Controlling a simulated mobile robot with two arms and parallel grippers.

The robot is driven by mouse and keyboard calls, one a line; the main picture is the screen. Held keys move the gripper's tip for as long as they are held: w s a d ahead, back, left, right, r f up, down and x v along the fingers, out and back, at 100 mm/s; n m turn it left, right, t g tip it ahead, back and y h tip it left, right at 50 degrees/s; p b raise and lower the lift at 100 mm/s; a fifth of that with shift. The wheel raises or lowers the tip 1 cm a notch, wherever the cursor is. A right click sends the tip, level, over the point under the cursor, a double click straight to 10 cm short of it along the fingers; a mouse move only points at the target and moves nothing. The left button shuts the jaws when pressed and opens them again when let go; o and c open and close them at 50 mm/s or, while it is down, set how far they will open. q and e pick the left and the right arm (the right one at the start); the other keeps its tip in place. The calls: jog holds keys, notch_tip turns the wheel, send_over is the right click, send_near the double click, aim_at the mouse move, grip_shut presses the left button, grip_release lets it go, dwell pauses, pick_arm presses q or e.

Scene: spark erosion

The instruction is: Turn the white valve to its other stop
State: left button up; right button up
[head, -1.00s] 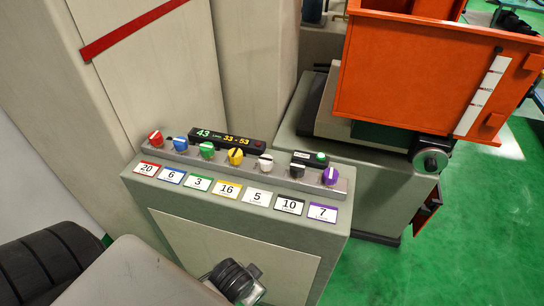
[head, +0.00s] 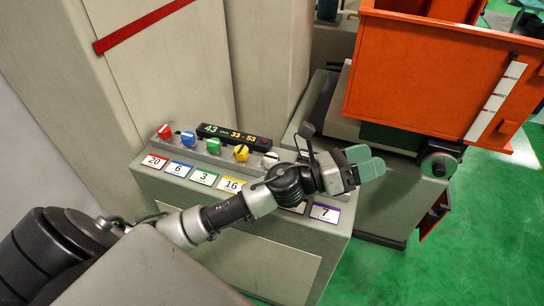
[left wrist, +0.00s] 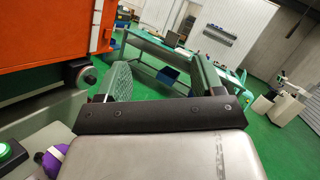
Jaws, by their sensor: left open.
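The white valve (head: 270,158) is a small knob in the row on top of the grey control box (head: 290,240). It shows just above my left arm, which covers its number label. My left gripper (head: 366,163) is open and empty, to the right of the white valve and over the right end of the row, apart from the valve. In the left wrist view, its two green-padded fingers (left wrist: 162,80) stand wide apart with nothing between them. The white valve does not show there. My right gripper is not in view.
Red (head: 164,132), blue (head: 188,138), green (head: 213,146) and yellow (head: 241,152) knobs stand left of the white one. A display (head: 234,137) reads 43 and 33 - 53. The purple knob (left wrist: 48,162) shows under my wrist. An orange tank (head: 430,75) stands behind, right.

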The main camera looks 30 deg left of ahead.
pick_arm(q)
jog(key=d+f+m+g, duration=0.2)
jog(key=m+g, duration=0.7)
jog(key=m, duration=0.5)
jog(key=m+g+y, duration=0.5)
jog(key=m+y, duration=0.8)
jog(key=y, duration=0.3)
send_near(271, 157)
notch_tip(271, 157, down, 10)
jog(key=p, duration=0.4)
jog(key=shift+w+a+r, duration=0.1)
jog(key=shift+a+r, duration=0.05)
jog(key=shift+r, duration=0.05)
jog(key=shift+f, duration=0.35)
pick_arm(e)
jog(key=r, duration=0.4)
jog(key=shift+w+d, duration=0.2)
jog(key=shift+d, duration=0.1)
pick_arm(q)
jog(key=c, duration=0.9)
jog(key=shift+c, duration=0.2)
